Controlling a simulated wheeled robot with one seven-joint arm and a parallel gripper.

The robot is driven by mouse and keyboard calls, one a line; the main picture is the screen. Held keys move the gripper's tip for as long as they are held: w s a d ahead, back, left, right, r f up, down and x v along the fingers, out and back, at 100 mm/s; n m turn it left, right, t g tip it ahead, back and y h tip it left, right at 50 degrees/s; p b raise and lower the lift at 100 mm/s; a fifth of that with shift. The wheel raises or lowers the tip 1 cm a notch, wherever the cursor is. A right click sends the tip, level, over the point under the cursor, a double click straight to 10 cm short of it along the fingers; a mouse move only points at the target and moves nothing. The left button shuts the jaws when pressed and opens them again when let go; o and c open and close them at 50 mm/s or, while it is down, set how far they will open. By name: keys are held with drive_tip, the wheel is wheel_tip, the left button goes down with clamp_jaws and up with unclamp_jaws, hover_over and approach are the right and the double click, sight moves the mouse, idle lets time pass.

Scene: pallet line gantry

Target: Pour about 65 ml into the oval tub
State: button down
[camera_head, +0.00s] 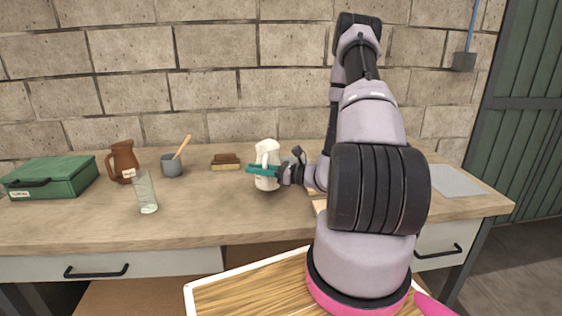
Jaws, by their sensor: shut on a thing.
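A white jug (267,153) is over the workbench, right of the middle of the bench top. My gripper (262,170), with teal fingers, is shut on the white jug from the right. The jug looks about upright. I cannot tell whether its base touches the bench or is slightly above it. The level inside it does not show. I see no oval tub; my arm covers a large part of the bench's right side.
On the workbench (100,229) stand a green toolbox (55,177), a brown pitcher (123,160), a clear glass (146,192), a grey pot (171,166) with a wooden handle, and a brush (226,162). A grey sheet (455,181) lies far right. The front middle is clear.

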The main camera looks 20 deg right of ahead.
sight(269, 143)
drive_tip(key=shift+d+f+m+t+h, duration=0.8)
drive_tip(key=shift+d+f+t+h, duration=0.05)
drive_tip(key=shift+d+t+h, duration=0.2)
drive_tip(key=shift+r, duration=0.1)
drive_tip(key=r+m, duration=0.1)
drive_tip(key=w+d+r+m, duration=0.1)
drive_tip(key=w+r+m+g, duration=0.1)
drive_tip(key=shift+w+d+r+m, duration=0.1)
drive_tip(key=shift+d+r+m, duration=0.2)
drive_tip(key=shift+m, duration=0.1)
drive_tip(key=shift+w+d+r+m+g, duration=0.25)
drive_tip(key=shift+w+d+r+m, duration=0.3)
drive_tip(key=shift+w+m, duration=0.3)
drive_tip(key=shift+w+d+r+m, duration=0.25)
drive_tip(key=shift+w+d+m, duration=0.25)
drive_tip(key=shift+w+m, duration=0.05)
drive_tip(key=shift+w+d+r+m, duration=0.15)
drive_tip(key=shift+w+d+m, duration=0.3)
drive_tip(key=shift+m, duration=0.35)
drive_tip(key=shift+w+d+m+g, duration=0.2)
drive_tip(key=shift+w+m+g, duration=0.25)
drive_tip(key=shift+m, duration=0.15)
drive_tip(key=shift+w+d+m, duration=0.1)
drive_tip(key=shift+w+m, duration=0.05)
drive_tip(key=shift+m, duration=0.15)
